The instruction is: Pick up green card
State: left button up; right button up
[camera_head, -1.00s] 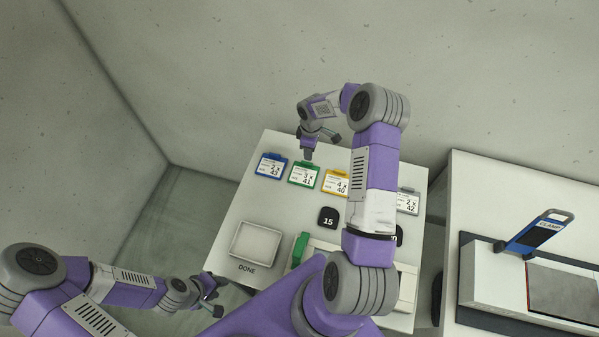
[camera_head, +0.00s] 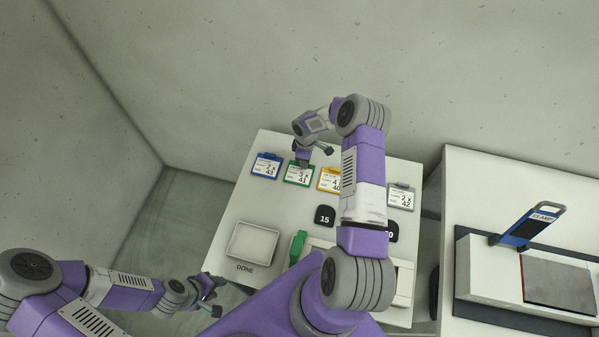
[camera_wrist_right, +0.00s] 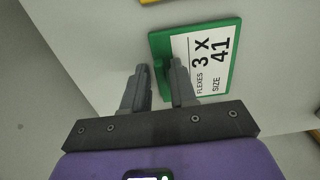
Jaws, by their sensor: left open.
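The green card (camera_head: 299,173) lies on the white table, second from the left in a row of cards. In the right wrist view, the green card (camera_wrist_right: 222,60) has a white label reading "FLEXES 3 X", "SIZE 41". My right gripper (camera_head: 304,163) is over the card's top edge and hides part of it. In the wrist view its fingers (camera_wrist_right: 159,68) are apart, with the card's green edge tab between their tips; whether they touch it is unclear. My left gripper (camera_head: 213,296) is open and empty, low beside the table's near left corner.
A blue card (camera_head: 266,166) lies left of the green one; a yellow card (camera_head: 328,180) and a grey card (camera_head: 401,197) lie right. A DONE tray (camera_head: 253,243) and a black "15" tag (camera_head: 325,216) are nearer. My right arm covers part of the table.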

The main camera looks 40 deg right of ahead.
grip_shut()
jog(key=shift+r, duration=0.1)
